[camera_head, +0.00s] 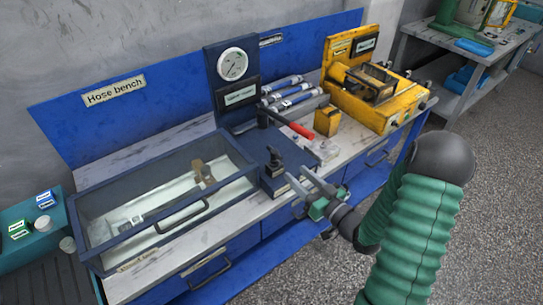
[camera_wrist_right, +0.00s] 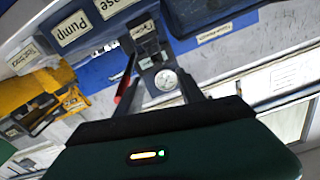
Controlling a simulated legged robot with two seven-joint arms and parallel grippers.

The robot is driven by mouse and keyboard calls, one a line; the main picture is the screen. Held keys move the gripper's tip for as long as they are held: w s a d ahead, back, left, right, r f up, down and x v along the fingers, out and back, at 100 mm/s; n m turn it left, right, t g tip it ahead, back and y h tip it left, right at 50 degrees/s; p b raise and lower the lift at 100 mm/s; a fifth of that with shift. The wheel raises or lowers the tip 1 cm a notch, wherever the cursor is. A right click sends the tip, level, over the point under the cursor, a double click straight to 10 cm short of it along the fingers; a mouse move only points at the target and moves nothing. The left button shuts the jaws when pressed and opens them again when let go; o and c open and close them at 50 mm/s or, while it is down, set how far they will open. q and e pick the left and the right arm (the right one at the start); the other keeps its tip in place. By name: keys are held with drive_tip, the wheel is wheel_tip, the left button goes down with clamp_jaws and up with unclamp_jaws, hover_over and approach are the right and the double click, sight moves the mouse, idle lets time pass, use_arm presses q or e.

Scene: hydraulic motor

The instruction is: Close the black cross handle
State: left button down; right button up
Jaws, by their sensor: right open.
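A small blue-black block (camera_head: 272,180) with a black upright part on top (camera_head: 275,158), likely the black cross handle, stands at the bench's front edge, right of the glass-topped tank. Its cross shape is not clear at this size. In the wrist view a dark part (camera_wrist_right: 146,32) shows beyond the fingers, likely the same fitting. My right gripper (camera_head: 302,182) is open and empty, just right of and slightly below the black part, with a visible gap in the picture; contact cannot be judged. In the wrist view its two fingers reach up from the dark green palm. My left gripper is not in view.
A gauge panel (camera_head: 232,64) stands behind the block. A red-handled lever (camera_head: 300,130) and blue cylinders (camera_head: 290,97) lie behind the gripper. A yellow pump unit (camera_head: 375,97) stands at the right. The glass-topped tank (camera_head: 170,190) fills the left of the bench.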

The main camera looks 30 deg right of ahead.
sight(277, 152)
drive_tip(key=w, duration=1.1)
drive_tip(key=shift+a+f, duration=0.1)
drive_tip(key=shift+a, duration=0.05)
drive_tip(key=shift+w+a, duration=0.1)
drive_tip(key=shift+w, duration=0.05)
drive_tip(key=shift+c, duration=0.5)
clamp_jaws()
